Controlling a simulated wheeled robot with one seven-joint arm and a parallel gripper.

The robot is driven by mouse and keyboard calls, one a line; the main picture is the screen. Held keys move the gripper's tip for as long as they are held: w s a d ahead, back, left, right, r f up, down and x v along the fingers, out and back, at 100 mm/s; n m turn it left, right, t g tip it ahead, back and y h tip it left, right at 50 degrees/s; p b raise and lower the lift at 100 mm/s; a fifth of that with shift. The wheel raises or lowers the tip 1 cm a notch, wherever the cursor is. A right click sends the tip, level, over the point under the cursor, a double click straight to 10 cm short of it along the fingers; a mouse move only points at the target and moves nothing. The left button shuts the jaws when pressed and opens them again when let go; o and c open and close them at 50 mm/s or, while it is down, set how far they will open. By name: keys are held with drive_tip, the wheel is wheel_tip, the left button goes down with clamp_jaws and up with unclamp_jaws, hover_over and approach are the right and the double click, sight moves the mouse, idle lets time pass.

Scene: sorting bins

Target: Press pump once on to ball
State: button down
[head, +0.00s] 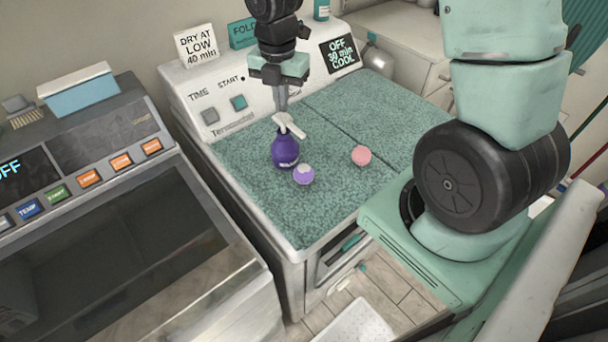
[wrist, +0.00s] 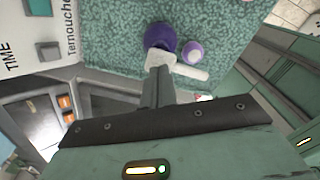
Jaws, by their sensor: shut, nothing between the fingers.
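A purple pump bottle (head: 285,153) with a white pump head (head: 290,124) stands upright on the green speckled top. A purple and white ball (head: 303,175) lies just right of and in front of the bottle. A pink ball (head: 361,156) lies further right. My gripper (head: 282,108) points down right above the pump head, fingers together and empty. In the wrist view my gripper (wrist: 158,80) ends at the white pump head (wrist: 160,58), with the purple bottle (wrist: 160,36) behind it and the purple ball (wrist: 192,52) beside it. I cannot tell whether the fingertips touch the pump.
The green top (head: 330,210) is clear in front and on the right. A control panel (head: 235,95) with buttons and signs rises behind the bottle. Another machine (head: 100,200) stands at the left. My own arm fills the right side.

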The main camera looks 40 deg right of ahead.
drive_tip(key=shift+r, duration=0.15)
wheel_tip(320, 180, up, 6)
drive_tip(key=p, duration=0.6)
drive_tip(key=shift+p, duration=0.35)
drive_tip(key=s+a+f+m+b, duration=0.4)
drive_tip(key=s+a+m+b, duration=0.4)
drive_tip(key=s, duration=0.3)
drive_tip(key=s+a+f+m+b, duration=0.4)
drive_tip(key=s+a+m+b, duration=0.3)
drive_tip(key=s+a, duration=0.3)
drive_tip(key=shift+s+a+m+y+b, duration=0.3)
drive_tip(key=shift+s+m+b, duration=0.15)
drive_tip(key=shift+m, duration=0.15)
